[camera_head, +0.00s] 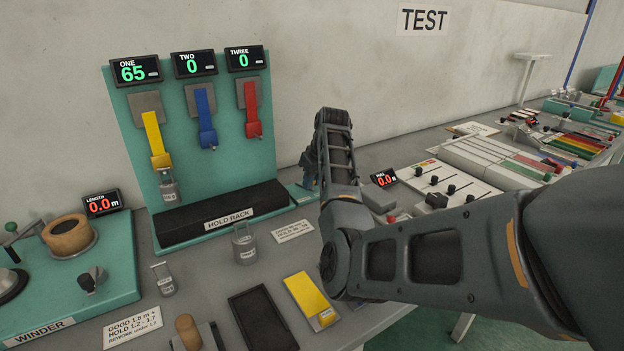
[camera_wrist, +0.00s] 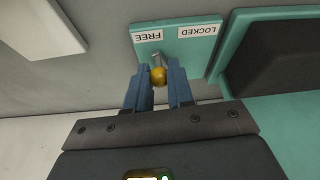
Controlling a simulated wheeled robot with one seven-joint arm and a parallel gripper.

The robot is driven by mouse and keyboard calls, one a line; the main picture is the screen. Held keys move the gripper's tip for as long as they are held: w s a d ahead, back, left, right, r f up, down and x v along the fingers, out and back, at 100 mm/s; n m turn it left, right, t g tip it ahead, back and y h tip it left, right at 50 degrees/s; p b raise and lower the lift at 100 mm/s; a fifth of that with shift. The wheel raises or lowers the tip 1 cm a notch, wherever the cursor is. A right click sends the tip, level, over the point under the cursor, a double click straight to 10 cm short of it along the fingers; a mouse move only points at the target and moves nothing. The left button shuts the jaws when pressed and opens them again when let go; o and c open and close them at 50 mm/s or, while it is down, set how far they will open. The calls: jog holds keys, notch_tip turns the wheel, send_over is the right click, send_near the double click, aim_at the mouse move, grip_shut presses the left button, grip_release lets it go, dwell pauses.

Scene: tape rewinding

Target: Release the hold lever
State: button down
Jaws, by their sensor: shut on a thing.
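The hold lever (camera_wrist: 158,76) shows in the wrist view as a short metal rod with a yellow knob, on a teal plate (camera_wrist: 175,48) with FREE and LOCKED labels, upside down there. The lever is at the FREE side of the plate. My gripper (camera_wrist: 160,71) has its blue fingers on either side of the knob and is shut on it. In the head view my gripper (camera_head: 309,182) is at the right end of the teal test stand, partly behind my arm, and the lever is hidden.
The teal stand (camera_head: 118,140) carries yellow, blue and red straps under displays reading 65, 0 and 0. A metal weight (camera_head: 244,246) stands in front. The winder (camera_head: 110,262) is at left, a slider panel (camera_head: 440,183) at right.

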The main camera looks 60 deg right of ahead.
jog(key=c, duration=1)
grip_release()
jog(key=shift+v, duration=3.95)
